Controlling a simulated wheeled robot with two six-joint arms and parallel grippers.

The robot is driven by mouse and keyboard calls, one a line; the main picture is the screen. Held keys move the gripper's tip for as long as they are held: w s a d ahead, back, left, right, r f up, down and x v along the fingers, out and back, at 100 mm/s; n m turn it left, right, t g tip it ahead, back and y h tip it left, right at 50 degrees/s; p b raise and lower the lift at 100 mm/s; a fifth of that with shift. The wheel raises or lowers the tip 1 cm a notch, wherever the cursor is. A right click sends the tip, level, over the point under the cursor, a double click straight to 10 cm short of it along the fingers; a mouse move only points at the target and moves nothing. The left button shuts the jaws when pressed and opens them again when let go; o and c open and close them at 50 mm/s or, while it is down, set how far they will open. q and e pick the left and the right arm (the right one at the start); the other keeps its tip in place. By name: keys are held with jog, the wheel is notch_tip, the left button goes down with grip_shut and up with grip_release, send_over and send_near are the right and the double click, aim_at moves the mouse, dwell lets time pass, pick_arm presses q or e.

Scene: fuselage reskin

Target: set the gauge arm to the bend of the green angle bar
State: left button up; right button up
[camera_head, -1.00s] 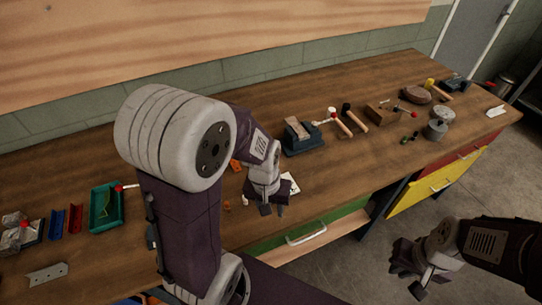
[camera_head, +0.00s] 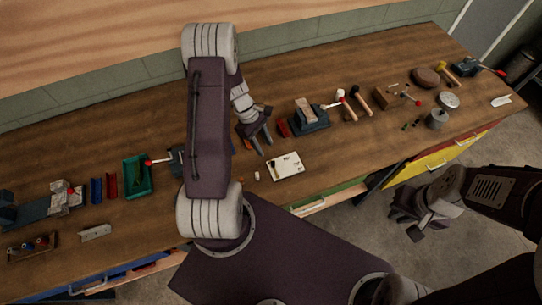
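My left gripper (camera_head: 262,145) is above the middle of the bench, its two fingers apart with nothing seen between them. It is just behind a white card or plate with dark marks (camera_head: 286,166). My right gripper (camera_head: 403,222) hangs over the floor in front of the bench, away from the objects; its fingers look apart and empty. I cannot make out a green angle bar or a gauge arm for sure. A blue bar (camera_head: 96,190) and a red bar (camera_head: 111,185) lie side by side at the left. My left arm hides part of the bench.
A green tray (camera_head: 128,186) lies right of the bars, and a pale angled piece (camera_head: 95,233) nearer the front edge. A dark vise-like block (camera_head: 311,120), mallets (camera_head: 359,100) and tins (camera_head: 437,119) stand to the right. The bench around the white card is mostly clear.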

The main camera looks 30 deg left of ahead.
aim_at(273, 162)
pick_arm(q)
jog(key=p+x, duration=0.1)
jog(key=x, duration=0.8)
jog(key=shift+p, duration=0.3)
grip_shut()
jog(key=shift+w, duration=0.1)
dwell(0.7)
